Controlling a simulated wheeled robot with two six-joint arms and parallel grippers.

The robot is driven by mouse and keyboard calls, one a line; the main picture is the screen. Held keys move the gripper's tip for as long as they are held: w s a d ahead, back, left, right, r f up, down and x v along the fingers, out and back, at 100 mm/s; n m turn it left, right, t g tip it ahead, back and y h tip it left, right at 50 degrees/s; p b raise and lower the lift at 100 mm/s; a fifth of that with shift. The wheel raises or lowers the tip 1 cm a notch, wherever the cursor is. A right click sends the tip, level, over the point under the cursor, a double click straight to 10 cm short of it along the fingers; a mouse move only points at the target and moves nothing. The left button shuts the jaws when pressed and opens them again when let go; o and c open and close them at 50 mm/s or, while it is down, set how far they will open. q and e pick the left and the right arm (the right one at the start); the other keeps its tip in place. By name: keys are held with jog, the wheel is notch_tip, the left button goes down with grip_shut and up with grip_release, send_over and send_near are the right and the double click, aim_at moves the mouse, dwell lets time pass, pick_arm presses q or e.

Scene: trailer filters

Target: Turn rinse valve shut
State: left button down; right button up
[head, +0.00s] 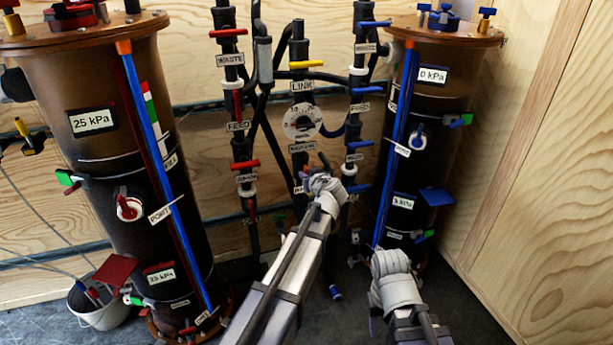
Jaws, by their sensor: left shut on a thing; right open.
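Several hand valves sit on the pipes between two tall filter columns, with red handles on the left pipe (246,165), a yellow handle (304,65) marked LINK on the middle pipe, and blue handles (358,188) on the right pipe. The small tags are mostly too blurred to read, so I cannot tell for sure which is the rinse valve. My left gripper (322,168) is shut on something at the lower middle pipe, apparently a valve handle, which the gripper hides. My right gripper (388,256) is open, low in front of the right column, apart from the valves.
The left filter column (110,190) reads 25 kPa and the right one (440,150) reads 0 kPa. A white bucket (100,316) stands at the lower left. A plywood wall (555,170) closes off the right side. Hoses run between the pipes.

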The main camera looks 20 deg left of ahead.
pick_arm(q)
jog(key=shift+d, duration=0.1)
dwell(0.3)
jog(key=shift+w+d+f+m+g+y+b, duration=0.15)
jog(key=shift+f+m+g+y+b, duration=0.1)
jog(key=shift+m+y+b, duration=1.6)
jog(key=shift+w+d+f+m+g+y+b, duration=0.2)
jog(key=shift+m+y+b, duration=0.5)
jog(key=shift+m+b, duration=1.3)
jog(key=shift+s+d+f+m+g+y+b, duration=0.25)
jog(key=shift+m+y+b, duration=0.9)
jog(key=shift+m, duration=1.7)
jog(key=shift+w+a, duration=0.1)
jog(key=shift+w, duration=0.1)
jog(key=c, duration=0.9)
grip_release()
